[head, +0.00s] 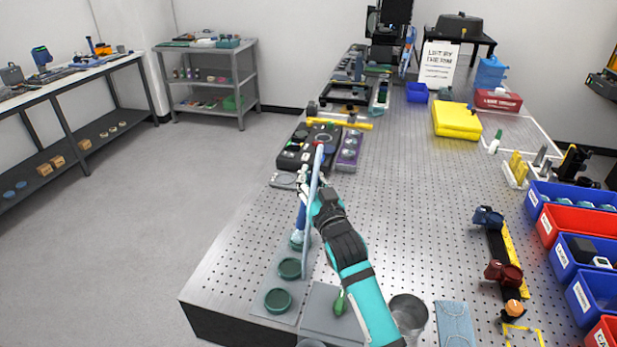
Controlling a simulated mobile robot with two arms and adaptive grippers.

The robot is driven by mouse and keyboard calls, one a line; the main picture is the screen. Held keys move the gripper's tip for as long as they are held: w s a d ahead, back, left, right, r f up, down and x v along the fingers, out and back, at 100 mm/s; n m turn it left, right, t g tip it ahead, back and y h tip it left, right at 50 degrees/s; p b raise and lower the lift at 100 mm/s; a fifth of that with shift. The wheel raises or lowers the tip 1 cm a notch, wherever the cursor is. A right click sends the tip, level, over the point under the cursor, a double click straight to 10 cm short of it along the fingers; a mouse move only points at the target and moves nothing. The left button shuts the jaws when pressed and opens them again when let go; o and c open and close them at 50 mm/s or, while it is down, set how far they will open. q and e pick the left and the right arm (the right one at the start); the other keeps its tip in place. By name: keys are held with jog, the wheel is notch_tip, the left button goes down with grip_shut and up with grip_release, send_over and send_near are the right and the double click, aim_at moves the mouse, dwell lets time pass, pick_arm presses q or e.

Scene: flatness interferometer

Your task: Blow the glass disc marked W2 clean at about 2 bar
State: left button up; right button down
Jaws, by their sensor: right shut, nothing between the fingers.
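Green round holders (278,300) stand in a row on a grey plate near the table's front left; I cannot tell whether a glass disc lies in them. A purple tray (347,154) with round pieces lies farther back. No W2 mark is readable, so I cannot tell which piece is that disc. A slim upright blue piece (313,215) with a red tip rises beside the holders; a blue-and-white item (300,215) is partly hidden behind it. My right gripper (318,203) is shut and empty beside the blue piece; its fingertips are hard to see. My left gripper is not in view.
Blue and red bins (573,221) line the right edge. A yellow block (456,120) and a sign (439,63) stand farther back. A metal cup (408,312) and a light-blue cloth (455,322) are at the front. The table's middle (410,200) is clear.

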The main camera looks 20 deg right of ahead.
jog(key=shift+r+p, duration=3.2)
jog(key=shift+r, duration=0.35)
